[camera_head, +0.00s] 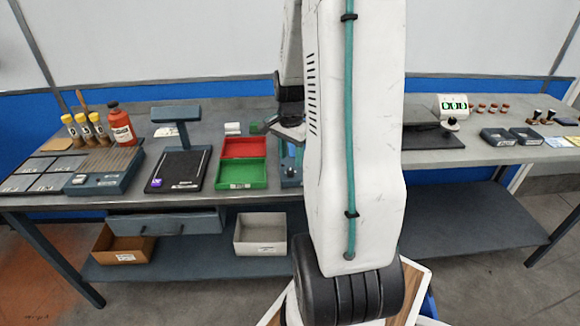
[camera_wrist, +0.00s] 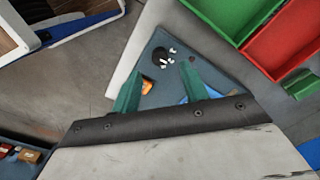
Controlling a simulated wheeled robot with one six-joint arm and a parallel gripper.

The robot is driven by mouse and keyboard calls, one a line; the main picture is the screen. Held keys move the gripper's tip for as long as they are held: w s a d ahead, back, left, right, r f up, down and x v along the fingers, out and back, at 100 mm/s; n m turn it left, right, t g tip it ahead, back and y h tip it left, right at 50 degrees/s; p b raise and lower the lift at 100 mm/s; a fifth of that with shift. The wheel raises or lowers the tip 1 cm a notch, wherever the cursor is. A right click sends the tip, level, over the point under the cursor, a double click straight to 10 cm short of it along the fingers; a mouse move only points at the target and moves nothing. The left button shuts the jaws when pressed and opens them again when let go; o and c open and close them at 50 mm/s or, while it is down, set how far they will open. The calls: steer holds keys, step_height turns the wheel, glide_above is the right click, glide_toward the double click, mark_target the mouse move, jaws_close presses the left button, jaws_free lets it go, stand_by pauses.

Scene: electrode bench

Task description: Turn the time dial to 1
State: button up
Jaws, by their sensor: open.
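A blue-grey panel (camera_wrist: 140,62) shows in the wrist view, with a round dark dial (camera_wrist: 158,53) near its far end. Small white marks or pieces lie at the dial's right side; I cannot read them. My gripper (camera_wrist: 162,62) is open, its two teal fingers pointing towards the dial, one on each side of it in the picture. I cannot tell whether they touch the panel. An orange part (camera_wrist: 147,87) and a blue part show between the fingers. In the head view a blue-grey device (camera_head: 291,177) is mostly hidden by my arm.
A red bin (camera_head: 244,147) and a green bin (camera_head: 240,174) stand left of the device. A black scale-like stand (camera_head: 178,170) is farther left. On the right, a white box with a green display (camera_head: 455,103) has a black knob. Open boxes sit on the lower shelf.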

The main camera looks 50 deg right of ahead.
mark_target(290, 170)
step_height(290, 170, down, 5)
steer(key=shift+r, duration=0.1)
steer(key=shift+c, duration=0.3)
jaws_close()
steer(key=n, duration=0.4)
steer(key=shift+n, duration=0.3)
steer(key=shift+w+n, duration=0.1)
steer(key=shift+n, duration=2.1)
